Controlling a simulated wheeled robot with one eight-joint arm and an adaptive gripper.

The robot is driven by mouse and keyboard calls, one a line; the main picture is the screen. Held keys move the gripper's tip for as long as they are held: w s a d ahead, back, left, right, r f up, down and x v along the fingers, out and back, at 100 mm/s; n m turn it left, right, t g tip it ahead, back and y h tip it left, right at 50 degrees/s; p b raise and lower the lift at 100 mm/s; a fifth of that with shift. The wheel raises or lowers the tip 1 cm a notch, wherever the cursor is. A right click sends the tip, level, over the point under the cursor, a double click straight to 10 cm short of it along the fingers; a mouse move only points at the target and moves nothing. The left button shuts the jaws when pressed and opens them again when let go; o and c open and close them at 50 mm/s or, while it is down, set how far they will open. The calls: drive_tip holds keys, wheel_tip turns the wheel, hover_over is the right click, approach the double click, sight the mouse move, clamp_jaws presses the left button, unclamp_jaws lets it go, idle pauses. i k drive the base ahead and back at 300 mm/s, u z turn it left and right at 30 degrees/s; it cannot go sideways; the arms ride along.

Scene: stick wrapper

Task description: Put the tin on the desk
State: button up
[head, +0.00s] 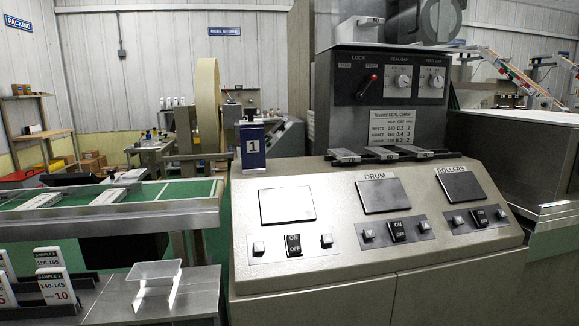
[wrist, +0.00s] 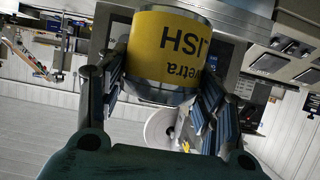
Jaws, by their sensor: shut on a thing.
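A tin (wrist: 168,48) with a yellow label and a silver rim shows in the wrist view. Its black lettering, ending in "ISH" and "vetra", appears upside down in the picture. My gripper (wrist: 162,88) is shut on the tin, with a dark padded finger on each side of it. Neither the tin nor my gripper shows in the head view. In the head view a small table (head: 153,149) with items on it stands at the back left. I cannot tell whether it is the desk.
A grey control console (head: 330,255) with DRUM and ROLLERS switches fills the centre right. A green-topped conveyor (head: 140,194) runs along the left. A clear tray (head: 154,271) sits on a metal surface (head: 195,285) in front, near sample cards (head: 52,275).

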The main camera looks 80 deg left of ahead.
sight(292, 166)
drive_tip(key=k, duration=1.95)
drive_tip(key=u, duration=1.5)
